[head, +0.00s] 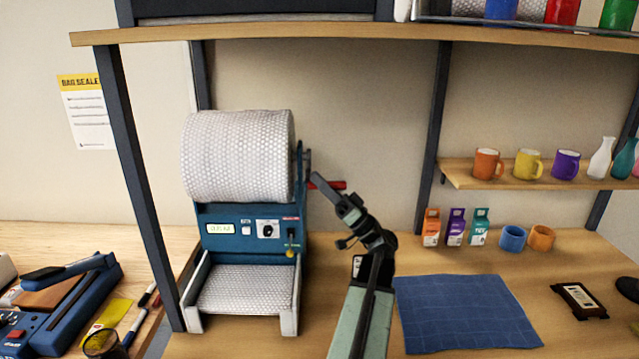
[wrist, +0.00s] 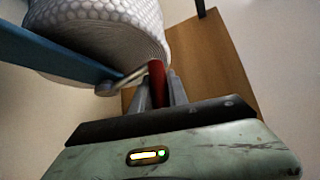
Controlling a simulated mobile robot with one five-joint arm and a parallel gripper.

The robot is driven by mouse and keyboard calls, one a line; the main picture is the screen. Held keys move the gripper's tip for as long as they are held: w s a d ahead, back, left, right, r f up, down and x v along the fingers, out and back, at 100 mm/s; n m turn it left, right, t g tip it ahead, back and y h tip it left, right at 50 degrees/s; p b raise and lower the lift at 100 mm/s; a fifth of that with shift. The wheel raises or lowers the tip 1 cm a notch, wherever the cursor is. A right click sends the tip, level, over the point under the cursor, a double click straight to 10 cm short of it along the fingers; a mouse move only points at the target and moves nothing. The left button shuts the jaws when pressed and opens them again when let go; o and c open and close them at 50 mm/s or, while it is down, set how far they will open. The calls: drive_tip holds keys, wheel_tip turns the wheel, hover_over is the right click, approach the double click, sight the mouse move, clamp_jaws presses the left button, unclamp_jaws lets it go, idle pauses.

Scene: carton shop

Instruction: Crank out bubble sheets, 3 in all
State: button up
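The bubble wrap machine (head: 252,226) stands on the bench at left of centre. A big white bubble roll (head: 238,157) is mounted on top, and it also shows in the wrist view (wrist: 110,35). Bubble sheet material (head: 247,290) lies in the tray at its foot; I cannot count sheets. The display's digits are too small to read. The crank's red handle (head: 330,185) sticks out to the right of the machine. In the wrist view the red handle (wrist: 157,82) stands between the fingers of my gripper (wrist: 160,90), which look closed around it. The fingertips are partly hidden.
A blue cutting mat (head: 465,313) lies right of my arm. Small cartons (head: 456,227) and two mugs (head: 513,238) stand behind it. A shelf (head: 540,176) with mugs and vases is above at right. A blue bag sealer (head: 60,300) sits at far left.

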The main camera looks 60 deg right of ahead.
drive_tip(key=o, duration=0.4)
drive_tip(key=shift+s+a+r+y, duration=0.15)
drive_tip(key=shift+s+a+y, duration=0.15)
drive_tip(key=shift+s+a, duration=0.1)
drive_tip(key=shift+w+d, duration=0.1)
drive_tip(key=shift+d, duration=0.05)
